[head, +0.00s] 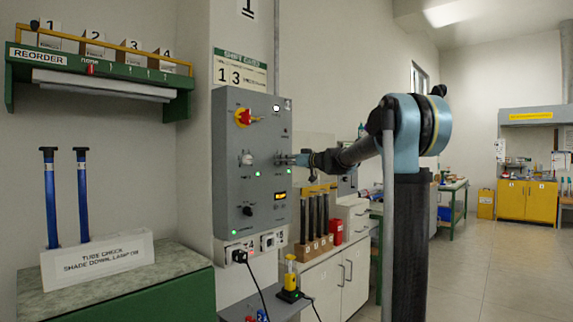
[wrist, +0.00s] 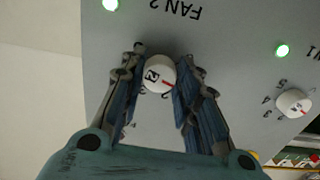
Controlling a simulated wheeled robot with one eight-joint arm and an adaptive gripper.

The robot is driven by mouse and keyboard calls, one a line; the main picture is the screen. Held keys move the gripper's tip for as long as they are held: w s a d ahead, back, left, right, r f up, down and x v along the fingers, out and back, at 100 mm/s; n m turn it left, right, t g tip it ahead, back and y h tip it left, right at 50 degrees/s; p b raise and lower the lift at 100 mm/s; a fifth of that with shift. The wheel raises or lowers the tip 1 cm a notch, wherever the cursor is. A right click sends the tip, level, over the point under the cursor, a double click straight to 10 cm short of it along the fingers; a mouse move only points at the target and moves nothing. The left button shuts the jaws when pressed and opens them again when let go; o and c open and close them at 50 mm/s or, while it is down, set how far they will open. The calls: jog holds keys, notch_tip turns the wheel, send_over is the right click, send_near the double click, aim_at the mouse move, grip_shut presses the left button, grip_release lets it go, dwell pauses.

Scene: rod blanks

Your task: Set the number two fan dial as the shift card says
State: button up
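The grey control panel (head: 262,200) hangs on the wall in the head view. The fan 2 dial (wrist: 160,76) is a white round knob with a red pointer line, under an upside-down FAN 2 label (wrist: 176,9) in the wrist view. Its pointer is toward the lower right there; the scale around it is mostly hidden by my fingers. My gripper (wrist: 162,80) has its fingers apart on both sides of the dial, with a thin gap visible at the right. In the head view my gripper (head: 284,159) hides the dial. The shift card (head: 240,72) shows a large 1 and 3; its small print is unreadable.
A second white dial (wrist: 294,103) sits nearby with its own scale; it shows left of my gripper in the head view (head: 246,159). Green lamps (wrist: 282,50) are lit.

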dwell(0.3)
jog(key=shift+m, duration=0.5)
jog(key=shift+r+m, duration=0.15)
jog(key=shift+m, duration=9.25)
